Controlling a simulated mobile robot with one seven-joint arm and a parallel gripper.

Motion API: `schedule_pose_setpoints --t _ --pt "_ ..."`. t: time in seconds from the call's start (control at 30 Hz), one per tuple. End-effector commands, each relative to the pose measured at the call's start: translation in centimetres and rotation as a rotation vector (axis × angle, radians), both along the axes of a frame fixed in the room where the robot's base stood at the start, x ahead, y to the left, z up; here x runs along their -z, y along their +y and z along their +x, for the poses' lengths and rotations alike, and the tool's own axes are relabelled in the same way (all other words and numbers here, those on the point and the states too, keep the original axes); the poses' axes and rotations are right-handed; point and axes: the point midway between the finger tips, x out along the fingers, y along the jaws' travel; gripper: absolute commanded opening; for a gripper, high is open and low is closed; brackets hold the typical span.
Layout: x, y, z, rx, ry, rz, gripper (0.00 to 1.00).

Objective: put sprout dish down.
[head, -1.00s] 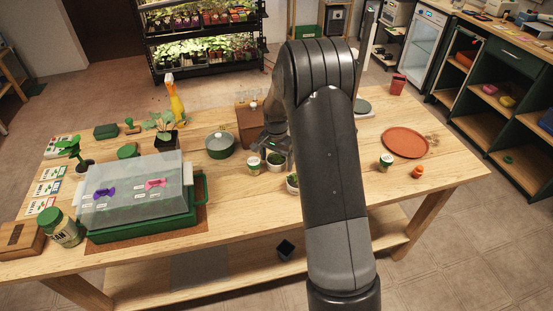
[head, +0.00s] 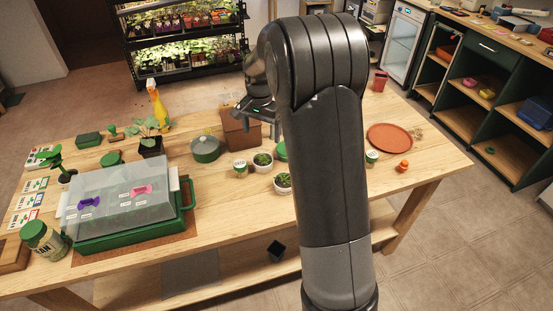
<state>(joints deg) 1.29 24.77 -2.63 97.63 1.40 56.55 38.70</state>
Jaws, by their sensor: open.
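One sprout dish (head: 263,162) is beside a small labelled jar (head: 240,168). The other sprout dish (head: 283,184) is nearer the front edge, just left of my arm. My gripper (head: 244,108) is open and raised above the table, in front of the brown wooden box (head: 240,132) in the picture. It is apart from both dishes and nothing shows in it. My arm hides part of the table behind it.
A green propagator tray with a clear cover (head: 130,195) fills the left front. At right are a terracotta saucer (head: 390,137) and a small orange item (head: 403,166). The front middle is fairly clear.

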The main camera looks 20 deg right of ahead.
Motion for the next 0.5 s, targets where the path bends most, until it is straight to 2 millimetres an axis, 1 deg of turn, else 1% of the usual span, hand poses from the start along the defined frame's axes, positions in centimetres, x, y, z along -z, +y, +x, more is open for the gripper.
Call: schedule_pose_setpoints --t 0.03,0.17,0.2,0.27,0.4,0.47,0.5 --pt "-1.4 0.2 -0.9 -0.019 -0.018 0.0 0.86" --pt "-5.2 0.6 -3.9 -0.095 -0.07 -0.003 0.86" --pt "-6.2 0.8 -4.9 -0.121 -0.086 -0.004 0.86" --pt "-7.8 1.0 -6.6 -0.159 -0.11 -0.009 0.86" --pt "-10.8 1.5 -10.6 -0.248 -0.165 -0.02 0.86" --pt "-11.8 1.7 -12.4 -0.286 -0.187 -0.027 0.86" --pt "-12.5 1.8 -13.6 -0.31 -0.204 -0.032 0.86"
